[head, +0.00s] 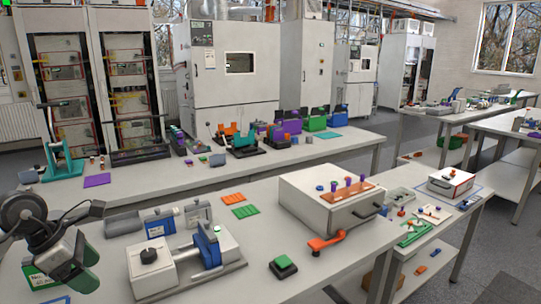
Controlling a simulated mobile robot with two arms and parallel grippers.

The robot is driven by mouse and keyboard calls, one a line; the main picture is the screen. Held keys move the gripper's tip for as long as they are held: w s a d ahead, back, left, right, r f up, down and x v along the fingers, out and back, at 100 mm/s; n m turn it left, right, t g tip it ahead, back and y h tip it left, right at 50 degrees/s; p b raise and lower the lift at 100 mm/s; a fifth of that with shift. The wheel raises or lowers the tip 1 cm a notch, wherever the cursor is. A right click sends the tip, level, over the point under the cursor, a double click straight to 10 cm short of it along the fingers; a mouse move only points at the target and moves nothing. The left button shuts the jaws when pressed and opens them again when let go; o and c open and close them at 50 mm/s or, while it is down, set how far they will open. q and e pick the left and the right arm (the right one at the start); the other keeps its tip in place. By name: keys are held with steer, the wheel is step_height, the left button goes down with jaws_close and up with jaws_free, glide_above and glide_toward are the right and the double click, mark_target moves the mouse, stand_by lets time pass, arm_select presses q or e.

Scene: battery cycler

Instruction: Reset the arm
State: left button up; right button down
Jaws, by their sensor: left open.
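My left gripper (68,268) is at the lower left, above the near bench (330,270). It points down and its jaws are apart. I see nothing clearly held between them. A green-and-white labelled item (36,281) shows just behind or beside the fingers; I cannot tell whether they touch it. My right gripper and right arm are out of view.
A grey fixture with a blue clamp (207,246) stands to the right of my left gripper. A white box (318,213), an orange lever (326,242) and a green button (283,266) are further right. Another bench (300,152) and tall cabinets stand behind.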

arm_select(q)
steer(key=d+r+n+t+h, duration=0.1)
steer(key=d+n+t+h, duration=0.55)
steer(key=d+h, duration=1.1)
steer(key=s+a+f+n+t+y, duration=0.15)
steer(key=f+n+y, duration=0.25)
steer(key=n+y, duration=0.5)
steer(key=s+a+f+n+t+y, duration=0.15)
steer(key=f+n+t+y, duration=0.35)
steer(key=n, duration=0.7)
steer(key=s+a+f+n+y, duration=0.15)
steer(key=f+n+y, duration=0.25)
steer(key=n+y, duration=0.55)
steer(key=s+d+f+n+g+h, duration=0.1)
steer(key=s+f+n+g, duration=0.4)
steer(key=s, duration=0.5)
steer(key=s+d+f+n+g+h, duration=0.1)
steer(key=s+f+n+g, duration=0.3)
steer(key=s+f+g, duration=0.45)
steer(key=s+f, duration=0.2)
steer(key=f, duration=1.1)
steer(key=s+f, duration=0.2)
steer(key=f, duration=1.2)
steer(key=s+a+f+g, duration=0.1)
steer(key=s+a+f, duration=0.2)
steer(key=s+f, duration=1.1)
steer(key=shift+s+m, duration=0.3)
steer(key=shift+s, duration=0.2)
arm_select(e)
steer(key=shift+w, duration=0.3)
